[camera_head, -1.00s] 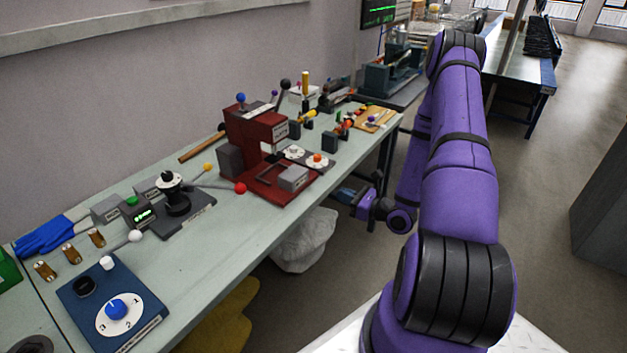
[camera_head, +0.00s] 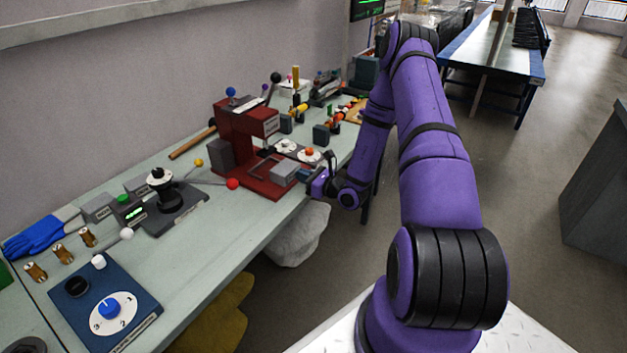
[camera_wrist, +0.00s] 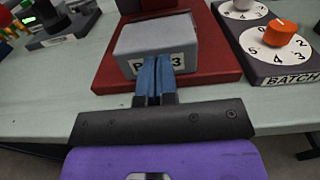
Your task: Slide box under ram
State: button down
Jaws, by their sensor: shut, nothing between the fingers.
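The grey box (camera_head: 284,173), with a black-on-white label on its front, sits on the front right part of the red press base (camera_head: 262,185). In the wrist view the box (camera_wrist: 157,38) stands straight ahead of my gripper (camera_wrist: 158,62). My gripper's blue fingers are shut together with nothing between them. Their tips overlap the box's labelled front face; whether they touch it I cannot tell. The ram (camera_head: 265,151) hangs under the press head, behind the box. My gripper (camera_head: 303,175) also shows at the bench edge, right of the box.
A dark dial block (camera_wrist: 270,45) with an orange knob stands right of the press base. A lever with a red ball (camera_head: 232,184) sticks out left of the base.

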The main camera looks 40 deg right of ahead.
aim_at(291, 170)
jog(key=shift+w+a, duration=0.15)
jog(key=shift+w, duration=0.25)
jog(key=x, duration=0.4)
dwell(0.4)
